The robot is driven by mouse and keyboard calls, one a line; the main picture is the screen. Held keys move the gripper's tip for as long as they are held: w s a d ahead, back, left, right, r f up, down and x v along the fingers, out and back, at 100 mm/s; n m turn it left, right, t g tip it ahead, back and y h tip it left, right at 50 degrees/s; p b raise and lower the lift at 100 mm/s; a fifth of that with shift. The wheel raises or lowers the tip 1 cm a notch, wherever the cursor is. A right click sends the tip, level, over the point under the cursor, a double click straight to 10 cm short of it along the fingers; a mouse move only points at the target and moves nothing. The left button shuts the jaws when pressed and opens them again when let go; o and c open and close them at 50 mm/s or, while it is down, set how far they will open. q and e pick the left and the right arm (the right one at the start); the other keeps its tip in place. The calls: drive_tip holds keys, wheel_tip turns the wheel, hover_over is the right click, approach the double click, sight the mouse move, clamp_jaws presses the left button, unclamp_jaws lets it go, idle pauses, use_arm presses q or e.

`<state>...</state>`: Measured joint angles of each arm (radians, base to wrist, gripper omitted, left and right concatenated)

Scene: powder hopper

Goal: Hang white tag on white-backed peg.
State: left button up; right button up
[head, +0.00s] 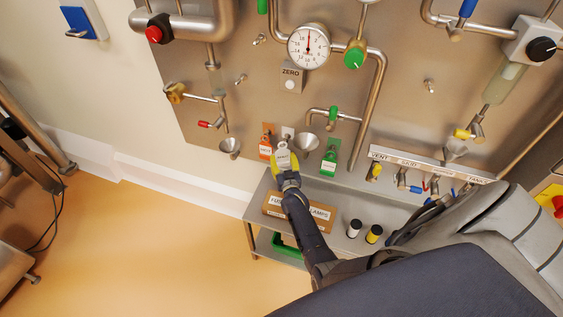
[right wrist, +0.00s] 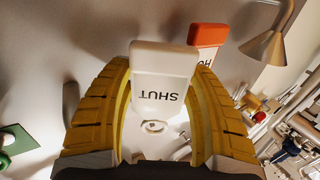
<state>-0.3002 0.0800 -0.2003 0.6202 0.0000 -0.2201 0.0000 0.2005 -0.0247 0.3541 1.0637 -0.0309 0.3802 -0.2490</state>
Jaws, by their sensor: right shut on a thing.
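My right gripper (head: 284,162) is shut on the white tag (head: 283,145), close to the steel panel. In the right wrist view the white tag (right wrist: 160,85) reads SHUT upside down and sits between the yellow fingers (right wrist: 150,118). A pale plate (head: 287,131) shows just above the tag in the head view, between the orange and green tags; it may be the white-backed peg, whose pin is hidden. I cannot tell whether the tag touches it. My left gripper is not in view.
An orange tag (head: 266,147) hangs close on the left; it also shows behind the white tag in the wrist view (right wrist: 207,38). A funnel (head: 306,142) and a green tag (head: 329,163) are close on the right. A shelf with a labelled cardboard box (head: 297,211) stands below.

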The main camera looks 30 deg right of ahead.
drive_tip(key=shift+w+d, duration=0.45)
drive_tip(key=shift+d, duration=0.05)
drive_tip(key=shift+w+d+f, duration=0.25)
drive_tip(key=shift+d+f, duration=0.1)
drive_tip(key=shift+f, duration=0.1)
idle(0.5)
drive_tip(key=o, duration=1.2)
